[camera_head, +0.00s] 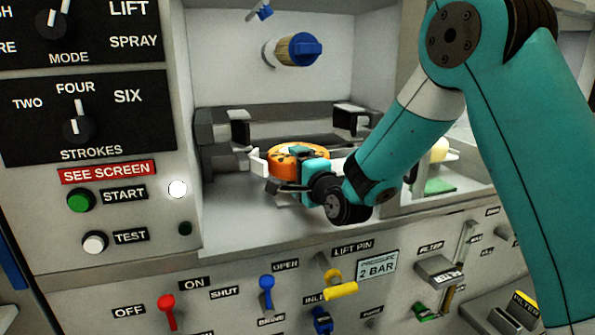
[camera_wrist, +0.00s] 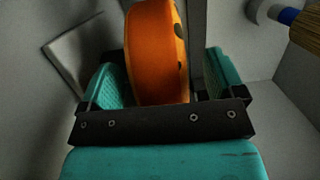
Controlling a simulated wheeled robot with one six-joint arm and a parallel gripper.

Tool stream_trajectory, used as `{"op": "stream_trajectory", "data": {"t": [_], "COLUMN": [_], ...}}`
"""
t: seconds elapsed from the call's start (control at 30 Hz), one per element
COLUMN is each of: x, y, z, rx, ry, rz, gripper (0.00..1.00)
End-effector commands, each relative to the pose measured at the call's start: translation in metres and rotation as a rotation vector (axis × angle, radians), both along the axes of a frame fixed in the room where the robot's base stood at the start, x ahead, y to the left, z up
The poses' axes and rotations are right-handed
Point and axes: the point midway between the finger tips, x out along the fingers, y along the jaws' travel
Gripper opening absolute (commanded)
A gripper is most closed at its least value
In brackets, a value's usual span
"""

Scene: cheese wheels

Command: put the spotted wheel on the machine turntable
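The spotted wheel (camera_head: 298,154), orange with dark spots, lies roughly flat inside the machine chamber. It also shows in the wrist view (camera_wrist: 158,50), between my two teal fingers. My gripper (camera_wrist: 168,85) looks open around the wheel. A grey gap shows between the wheel and the right finger; the left finger is close to the wheel, and I cannot tell if they touch. In the head view my gripper (camera_head: 298,180) is at the wheel's near side and hides part of it. The turntable under the wheel is hidden, so I cannot tell if the wheel rests on it.
A blue-capped brush or nozzle (camera_head: 298,50) sticks out of the chamber's back wall, above the wheel. Dark grey blocks (camera_head: 240,125) stand behind the wheel. The control panel (camera_head: 90,200) is on the left. A side bay (camera_head: 440,187) with a green pad is to the right.

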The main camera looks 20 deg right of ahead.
Motion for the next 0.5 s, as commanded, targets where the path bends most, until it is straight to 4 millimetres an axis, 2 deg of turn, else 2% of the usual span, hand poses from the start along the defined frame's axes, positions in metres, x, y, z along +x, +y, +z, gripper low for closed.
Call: {"op": "stream_trajectory", "data": {"t": [0.17, 0.27, 0.5], "x": [-0.006, -0.019, -0.076], "y": [-0.002, -0.004, -0.017], "z": [-0.004, -0.005, -0.008], "rx": [0.0, 0.0, 0.001], "ry": [0.009, 0.007, 0.001], "rz": [0.0, 0.0, -0.004], "gripper": [0.88, 0.88, 0.88]}}
